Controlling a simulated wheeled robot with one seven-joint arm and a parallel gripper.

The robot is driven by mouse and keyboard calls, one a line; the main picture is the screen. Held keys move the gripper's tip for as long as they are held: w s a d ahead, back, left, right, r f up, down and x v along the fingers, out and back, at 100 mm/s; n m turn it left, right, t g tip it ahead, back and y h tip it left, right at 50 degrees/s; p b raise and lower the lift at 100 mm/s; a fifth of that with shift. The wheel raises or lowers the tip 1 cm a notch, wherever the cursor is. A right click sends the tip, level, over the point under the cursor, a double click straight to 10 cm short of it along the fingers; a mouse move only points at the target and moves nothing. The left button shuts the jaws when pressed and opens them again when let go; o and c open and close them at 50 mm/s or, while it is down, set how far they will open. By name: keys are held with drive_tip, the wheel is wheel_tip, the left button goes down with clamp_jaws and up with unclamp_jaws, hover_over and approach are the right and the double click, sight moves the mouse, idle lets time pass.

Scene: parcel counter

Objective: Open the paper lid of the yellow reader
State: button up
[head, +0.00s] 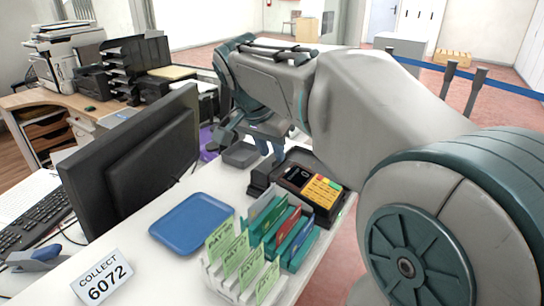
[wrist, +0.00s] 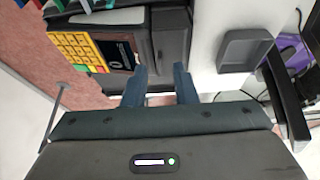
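The reader (head: 308,188) is a dark terminal with yellow keys and a small screen, on the white counter behind the card rack. In the wrist view its yellow keypad (wrist: 75,46) is at upper left, with the screen (wrist: 118,52) beside it. A dark grey block (wrist: 171,36) adjoins the screen end and looks like the paper lid; it appears down, but its edge is hard to make out. My gripper (wrist: 160,84) is open and empty, its two blue fingers apart near that block. In the head view my gripper (head: 270,147) is just beyond the reader's far end.
A grey tray (head: 240,154) lies left of my gripper. A blue tray (head: 192,222), a rack (head: 228,287) with PAY cards and a COLLECT 6072 sign (head: 102,279) stand nearer. A black monitor (head: 130,150) stands left. The counter's right edge is close to the reader.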

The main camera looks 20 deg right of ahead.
drive_tip(key=shift+x, duration=1)
clamp_jaws()
drive_tip(key=shift+r, duration=0.1)
